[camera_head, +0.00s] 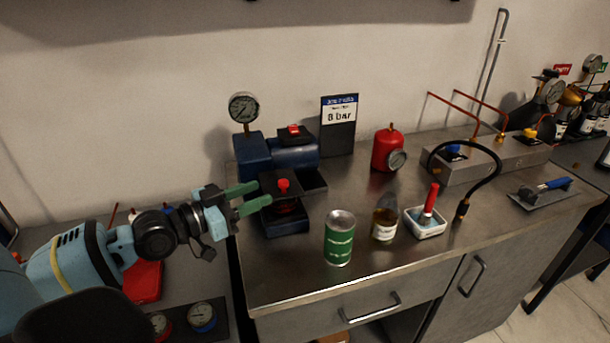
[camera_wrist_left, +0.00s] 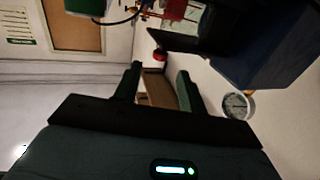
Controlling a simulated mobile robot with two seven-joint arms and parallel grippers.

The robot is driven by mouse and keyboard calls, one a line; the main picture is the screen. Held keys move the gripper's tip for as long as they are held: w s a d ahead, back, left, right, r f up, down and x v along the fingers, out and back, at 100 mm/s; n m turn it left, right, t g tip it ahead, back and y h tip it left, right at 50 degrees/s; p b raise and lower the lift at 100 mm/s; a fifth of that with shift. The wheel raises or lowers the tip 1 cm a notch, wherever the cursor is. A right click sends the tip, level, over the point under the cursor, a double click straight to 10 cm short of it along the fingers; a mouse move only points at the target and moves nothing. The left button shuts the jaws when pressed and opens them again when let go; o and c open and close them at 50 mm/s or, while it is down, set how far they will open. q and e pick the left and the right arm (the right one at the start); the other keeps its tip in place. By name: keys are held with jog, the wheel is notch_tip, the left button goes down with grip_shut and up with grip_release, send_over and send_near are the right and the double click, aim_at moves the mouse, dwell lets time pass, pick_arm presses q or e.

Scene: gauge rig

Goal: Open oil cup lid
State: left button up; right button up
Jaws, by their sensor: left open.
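A blue rig with a pressure gauge (camera_head: 243,107) stands at the left end of the metal bench. At its front, a dark plate-like lid with a red knob (camera_head: 284,185) sits over a blue base (camera_head: 287,224); I take this for the oil cup, whose inside is hidden. My left gripper (camera_head: 258,195) is open, its green fingers just left of the red knob, with no clear hold on anything. In the left wrist view the red knob (camera_wrist_left: 160,53) shows beyond the fingertips of my left gripper (camera_wrist_left: 158,72), with a visible gap. My right gripper is not in view.
A green can (camera_head: 339,240), an amber bottle (camera_head: 385,224) and a white tray (camera_head: 428,230) holding a red-handled tool stand right of the rig. Behind are an "8 bar" sign (camera_head: 339,124) and a red canister (camera_head: 388,150). The bench's front left corner is clear.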

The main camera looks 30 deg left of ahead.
aim_at(283, 181)
pick_arm(q)
jog(key=shift+p+x, duration=0.5)
jog(key=shift+x, duration=3.3)
grip_shut()
